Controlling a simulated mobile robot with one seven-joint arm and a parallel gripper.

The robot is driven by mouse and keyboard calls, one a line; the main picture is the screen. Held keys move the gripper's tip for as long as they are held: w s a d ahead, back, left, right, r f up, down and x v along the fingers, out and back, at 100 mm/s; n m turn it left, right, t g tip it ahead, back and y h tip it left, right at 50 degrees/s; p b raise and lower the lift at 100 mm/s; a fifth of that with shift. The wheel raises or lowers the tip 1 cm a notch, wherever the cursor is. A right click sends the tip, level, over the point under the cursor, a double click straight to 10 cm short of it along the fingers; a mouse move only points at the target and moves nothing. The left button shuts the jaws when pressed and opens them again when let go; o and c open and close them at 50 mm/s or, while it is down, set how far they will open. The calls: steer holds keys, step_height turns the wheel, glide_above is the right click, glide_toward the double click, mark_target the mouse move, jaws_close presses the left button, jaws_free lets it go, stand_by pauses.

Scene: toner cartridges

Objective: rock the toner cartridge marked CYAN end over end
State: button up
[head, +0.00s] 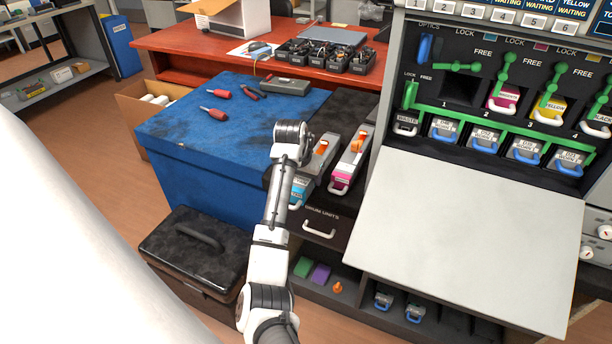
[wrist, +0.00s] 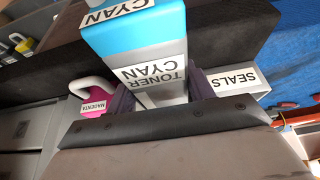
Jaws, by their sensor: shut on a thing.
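The toner cartridge marked CYAN (wrist: 155,60) has a blue end and a grey body, and its labels appear upside down in the wrist view. My gripper (wrist: 160,92) is shut on its grey body, with a purple-padded finger on each side. In the head view the cyan cartridge (head: 298,192) shows partly behind my arm, over the dark shelf beside the blue bench. My fingers are hidden there. I cannot tell whether the cartridge touches the shelf.
A magenta cartridge (head: 350,162) lies just right of the cyan one and also shows in the wrist view (wrist: 96,106). The blue bench (head: 185,150) stands left, holding red-handled tools. At right, slot 1 (head: 460,90) is empty above a white open panel (head: 465,235).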

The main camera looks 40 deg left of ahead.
steer(key=shift+r, duration=0.15)
step_height(320, 180, up, 7)
steer(key=p, duration=0.6)
steer(key=shift+p, duration=0.3)
step_height(320, 180, up, 10)
steer(key=p, duration=0.8)
steer(key=shift+p, duration=0.4)
steer(key=shift+f, duration=0.2)
steer(key=shift+r+t+y+b, duration=0.15)
steer(key=shift+t+y+b, duration=0.45)
steer(key=shift+t+b, duration=1.95)
